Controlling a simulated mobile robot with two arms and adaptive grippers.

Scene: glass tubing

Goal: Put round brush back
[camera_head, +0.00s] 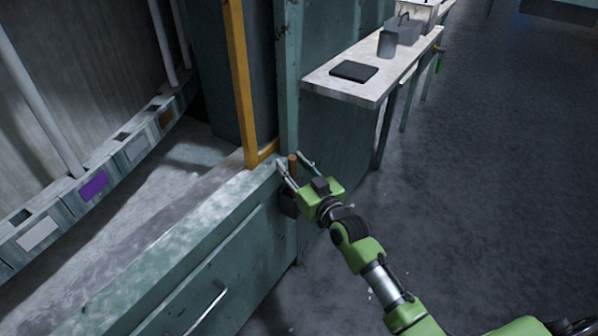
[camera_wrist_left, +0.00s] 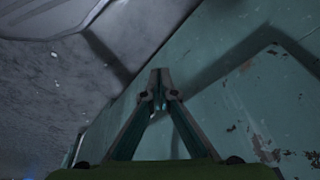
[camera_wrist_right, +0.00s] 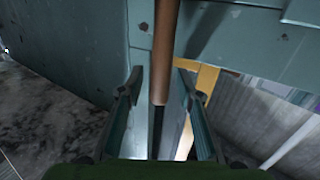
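The round brush shows as a brown cylindrical handle (camera_head: 292,168) at the corner post of the teal bench. It stands roughly upright in the head view. A dark piece (camera_head: 289,204) is below it; I cannot tell if it is the brush head or a holder. My right gripper (camera_head: 291,159) is open around the handle. In the right wrist view the handle (camera_wrist_right: 166,45) lies between the two spread fingers, with gaps visible on both sides. My left gripper (camera_wrist_left: 160,77) is shut with nothing visible in it, near a teal panel, and is outside the head view.
The teal bench (camera_head: 165,255) has a drawer handle at its front. A yellow post (camera_head: 240,80) rises just behind the brush. A side table (camera_head: 400,72) holds a black flat pad (camera_head: 354,71) and a grey container (camera_head: 387,44). The floor at right is clear.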

